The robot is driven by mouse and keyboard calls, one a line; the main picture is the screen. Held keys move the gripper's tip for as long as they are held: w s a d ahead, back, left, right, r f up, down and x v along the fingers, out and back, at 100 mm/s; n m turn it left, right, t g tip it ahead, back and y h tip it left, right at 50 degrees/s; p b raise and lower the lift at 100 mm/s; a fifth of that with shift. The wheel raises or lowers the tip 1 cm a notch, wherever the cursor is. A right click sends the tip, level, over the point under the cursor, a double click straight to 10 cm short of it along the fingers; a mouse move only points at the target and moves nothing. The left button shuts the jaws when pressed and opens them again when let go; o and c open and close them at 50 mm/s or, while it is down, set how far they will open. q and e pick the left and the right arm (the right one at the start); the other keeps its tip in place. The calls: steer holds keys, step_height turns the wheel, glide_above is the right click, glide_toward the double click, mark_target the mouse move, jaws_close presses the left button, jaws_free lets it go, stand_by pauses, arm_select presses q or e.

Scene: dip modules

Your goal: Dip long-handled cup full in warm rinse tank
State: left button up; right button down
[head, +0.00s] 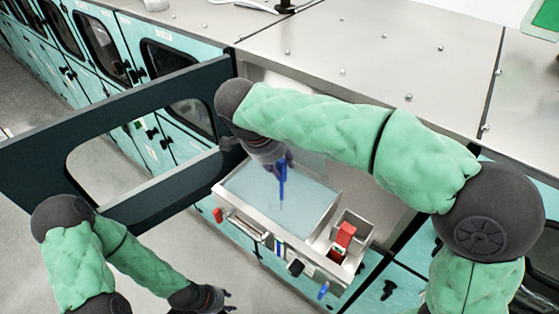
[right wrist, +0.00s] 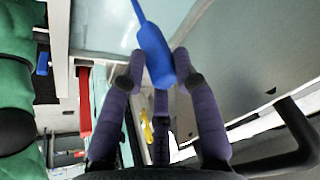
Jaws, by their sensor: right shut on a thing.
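The rinse tank (head: 319,235) is a pulled-out metal basin with pale blue liquid (head: 250,190) in it. My right gripper (head: 279,160) is above the tank's back part, shut on the blue handle (head: 282,182) of the long-handled cup. The handle points down to the liquid; I cannot make out the cup bowl or how deep it is. In the right wrist view the thick blue grip (right wrist: 157,55) sits between the purple fingers of the gripper (right wrist: 160,80). My left gripper (head: 226,300) is low at the bottom, apart from the tank, with its fingers spread and empty.
A small side compartment (head: 368,228) holding a red object (head: 346,235) adjoins the tank on the right. A dark open door frame (head: 140,97) stands at the left. A metal worktop (head: 400,50) lies behind. Teal cabinets (head: 100,45) line the back left.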

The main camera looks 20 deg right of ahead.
steer(key=shift+r, duration=0.1)
stand_by(0.3)
step_height(320, 180, up, 14)
steer(key=p, duration=0.9)
steer(key=shift+r+p, duration=0.25)
steer(key=shift+p, duration=0.15)
stand_by(1.1)
stand_by(0.6)
